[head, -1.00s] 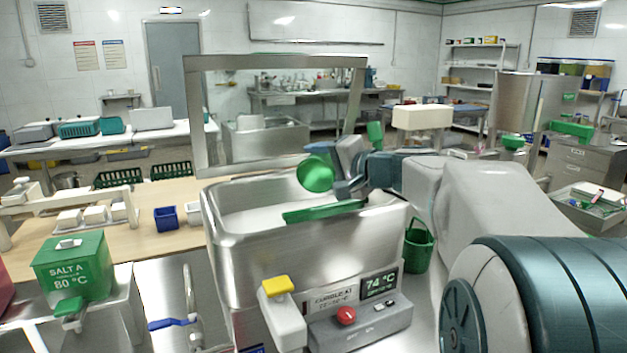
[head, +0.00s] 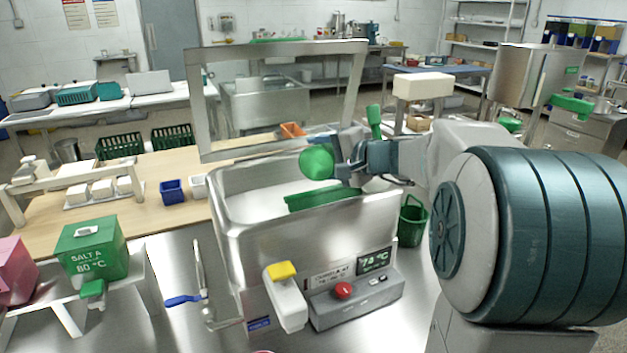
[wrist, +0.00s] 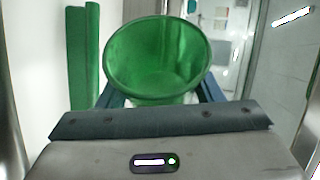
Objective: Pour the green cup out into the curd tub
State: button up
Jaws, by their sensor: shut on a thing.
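The green cup (head: 317,162) is held tilted above the steel curd tub (head: 285,234), its round end facing left in the head view. My gripper (head: 342,162) is shut on the cup from the right. In the wrist view the cup (wrist: 157,60) shows its open mouth and bare green inner walls; I see no contents in the part that shows. The tub holds white matter (head: 262,198). The cup is over the tub's inside, apart from its front wall. The fingertips are partly hidden behind the cup.
A long green piece (head: 325,197) lies across the tub's right part. A steel frame (head: 195,105) stands behind the tub. A green bucket (head: 410,222) is at its right. A control box (head: 355,298) sits in front, and a green SALT A box (head: 92,248) stands left.

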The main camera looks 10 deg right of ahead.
jog(key=shift+w+r+p, duration=0.1)
jog(key=shift+r+p, duration=0.05)
jog(key=shift+p, duration=0.7)
